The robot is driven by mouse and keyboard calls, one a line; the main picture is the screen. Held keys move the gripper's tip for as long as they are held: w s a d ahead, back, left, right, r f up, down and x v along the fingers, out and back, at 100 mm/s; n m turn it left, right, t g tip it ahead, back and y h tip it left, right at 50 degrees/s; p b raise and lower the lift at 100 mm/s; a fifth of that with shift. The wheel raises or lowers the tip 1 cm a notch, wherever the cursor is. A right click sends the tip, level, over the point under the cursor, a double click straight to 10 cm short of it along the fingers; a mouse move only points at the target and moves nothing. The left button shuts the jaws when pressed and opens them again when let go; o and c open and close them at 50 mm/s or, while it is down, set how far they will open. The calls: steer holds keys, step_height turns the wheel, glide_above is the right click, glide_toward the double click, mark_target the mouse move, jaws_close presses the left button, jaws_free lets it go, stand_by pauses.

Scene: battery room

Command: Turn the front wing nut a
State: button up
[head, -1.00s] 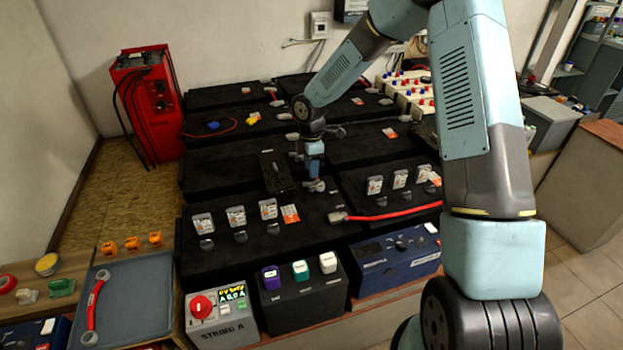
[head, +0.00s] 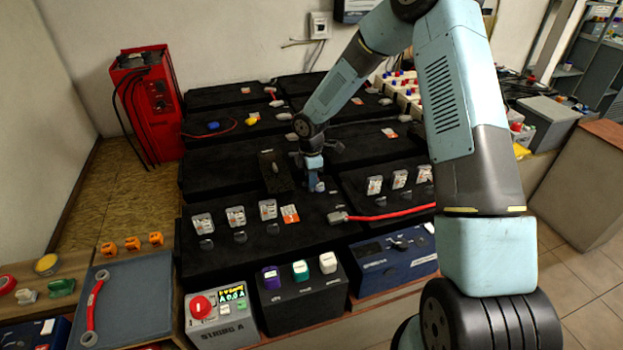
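My gripper (head: 316,186) points down over the middle of the black battery tops, near the back right corner of the front left battery (head: 250,252). Its fingertips are small and dark here, and I cannot see whether they are apart or closed. The wing nut is not distinguishable; the spot under the fingertips is hidden by the gripper. A red cable (head: 392,212) with a grey lug (head: 338,217) lies just in front and to the right of the gripper, apart from it.
Clear-and-orange labelled caps (head: 236,217) stand in rows on the front batteries. A grey box with a red knob and display (head: 222,312) stands at the front. A red charger (head: 148,105) stands back left.

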jaws_close()
steer(key=shift+m, duration=0.3)
steer(key=m, duration=0.8)
steer(key=shift+a+r, duration=0.1)
steer(key=m, duration=0.5)
steer(key=shift+w, duration=0.1)
steer(key=shift+m, duration=2.1)
